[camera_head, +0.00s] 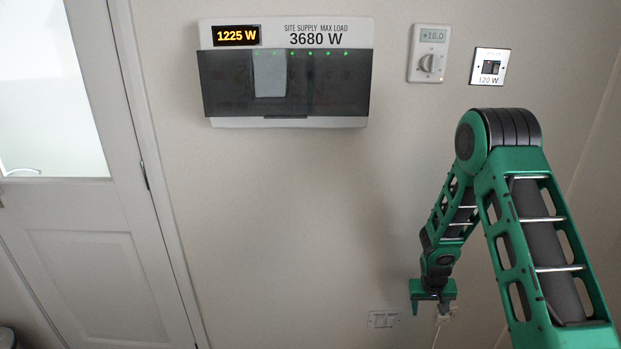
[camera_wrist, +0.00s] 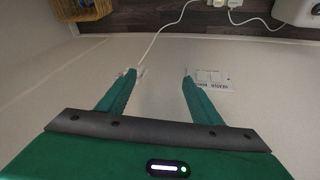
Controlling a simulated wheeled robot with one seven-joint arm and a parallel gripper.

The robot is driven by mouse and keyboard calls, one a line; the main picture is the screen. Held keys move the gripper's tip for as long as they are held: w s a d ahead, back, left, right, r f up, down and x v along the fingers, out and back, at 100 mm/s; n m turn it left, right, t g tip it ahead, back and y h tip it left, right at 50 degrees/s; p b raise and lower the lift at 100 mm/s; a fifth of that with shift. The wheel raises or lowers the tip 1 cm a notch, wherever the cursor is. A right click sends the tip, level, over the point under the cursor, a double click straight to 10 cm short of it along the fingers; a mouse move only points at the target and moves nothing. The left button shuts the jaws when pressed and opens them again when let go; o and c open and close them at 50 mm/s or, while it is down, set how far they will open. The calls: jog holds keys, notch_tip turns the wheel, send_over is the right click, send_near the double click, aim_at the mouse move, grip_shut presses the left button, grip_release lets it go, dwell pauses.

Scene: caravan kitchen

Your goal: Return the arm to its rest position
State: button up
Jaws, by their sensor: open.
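My green arm reaches in from the right in the head view, bent at a high elbow, with its end hanging down in front of the wall. My gripper (camera_head: 433,306) is low at the right, near a white plug and cable. The wrist view shows my gripper (camera_wrist: 158,75) with its two green fingers spread apart and nothing held between them. The white cable (camera_wrist: 160,38) runs up from beside the left fingertip. Whether that fingertip touches the cable or plug I cannot tell.
A supply panel (camera_head: 285,72) reading 1225 W is on the wall, with a thermostat (camera_head: 428,53) and a 120 W switch (camera_head: 490,67) to its right. A door (camera_head: 90,200) stands at the left.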

jog(key=s+d+r+m, duration=0.1)
jog(key=s+d+r, duration=0.1)
jog(key=s+r, duration=0.45)
jog(key=s+d+r+g, duration=0.1)
jog(key=s+d+r, duration=0.15)
jog(key=r, duration=0.65)
jog(key=s+d+r+m, duration=0.1)
jog(key=s+d+r, duration=0.1)
jog(key=s+r, duration=0.45)
jog(key=s+a+r+y, duration=0.1)
jog(key=s+r, duration=0.3)
jog(key=s, duration=0.4)
jog(key=s+a+r+m+g, duration=0.1)
jog(key=s+r, duration=0.3)
jog(key=s, duration=0.4)
jog(key=s+a+r+m+y, duration=0.1)
jog(key=s+r, duration=0.3)
jog(key=s, duration=0.4)
jog(key=shift+a+r+y, duration=0.3)
jog(key=shift+a+r, duration=0.05)
jog(key=shift+r, duration=0.05)
jog(key=shift+w+g, duration=0.2)
jog(key=shift+g, duration=0.1)
jog(key=shift+w+f, duration=0.25)
jog(key=shift+w, duration=0.25)
